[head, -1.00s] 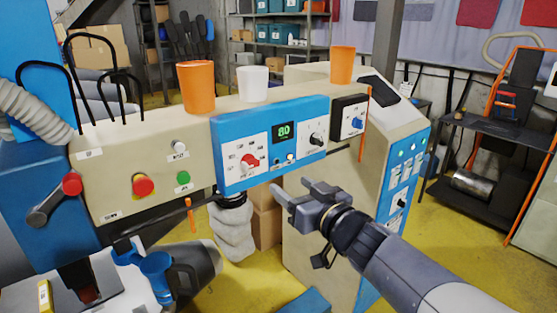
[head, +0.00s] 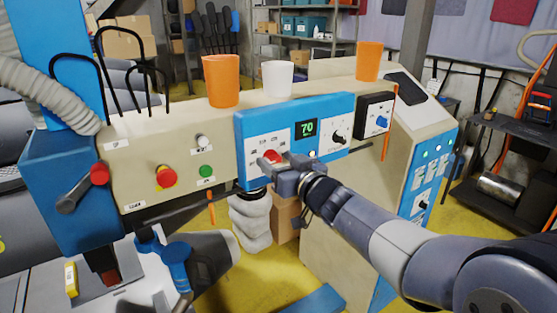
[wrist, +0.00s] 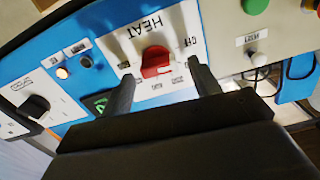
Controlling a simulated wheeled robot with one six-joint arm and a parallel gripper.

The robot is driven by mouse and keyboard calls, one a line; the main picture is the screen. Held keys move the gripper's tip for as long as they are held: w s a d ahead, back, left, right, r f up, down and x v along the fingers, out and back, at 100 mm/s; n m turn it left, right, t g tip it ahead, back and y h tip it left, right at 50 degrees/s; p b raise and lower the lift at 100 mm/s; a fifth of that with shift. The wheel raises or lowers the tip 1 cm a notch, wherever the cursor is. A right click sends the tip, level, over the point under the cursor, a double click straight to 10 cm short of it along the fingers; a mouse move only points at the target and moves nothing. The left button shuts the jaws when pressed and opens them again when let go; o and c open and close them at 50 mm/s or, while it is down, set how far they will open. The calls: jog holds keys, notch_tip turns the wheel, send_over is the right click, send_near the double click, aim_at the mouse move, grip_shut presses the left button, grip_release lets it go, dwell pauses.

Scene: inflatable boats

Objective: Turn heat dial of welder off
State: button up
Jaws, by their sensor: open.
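The red heat dial (wrist: 155,62) sits on a white plate marked HEAT on the blue panel (head: 341,104). The wrist view shows it upside down, with an OFF label near one finger. In the head view only part of the red dial (head: 272,156) shows past my gripper (head: 273,163). My gripper (wrist: 160,69) is open, with one finger on each side of the dial. A gap shows between each finger and the dial in the wrist view, so contact is not clear. The green display (head: 306,128) reads 70.
A black knob (head: 338,136) and a blue knob (head: 381,121) lie to the right. A red button (head: 165,177) and a green button (head: 206,171) lie left. Orange cups (head: 221,82) and a white cup (head: 278,79) stand on top of the machine.

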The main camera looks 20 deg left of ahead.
jog(key=shift+w+a, duration=0.1)
jog(key=c, duration=1)
jog(key=shift+n+b, duration=0.65)
jog(key=shift+n, duration=0.85)
jog(key=o, duration=1)
jog(key=v, duration=1)
jog(key=shift+s+d+b, duration=0.25)
jog(key=shift+s+b, duration=0.05)
jog(key=shift+b, duration=0.15)
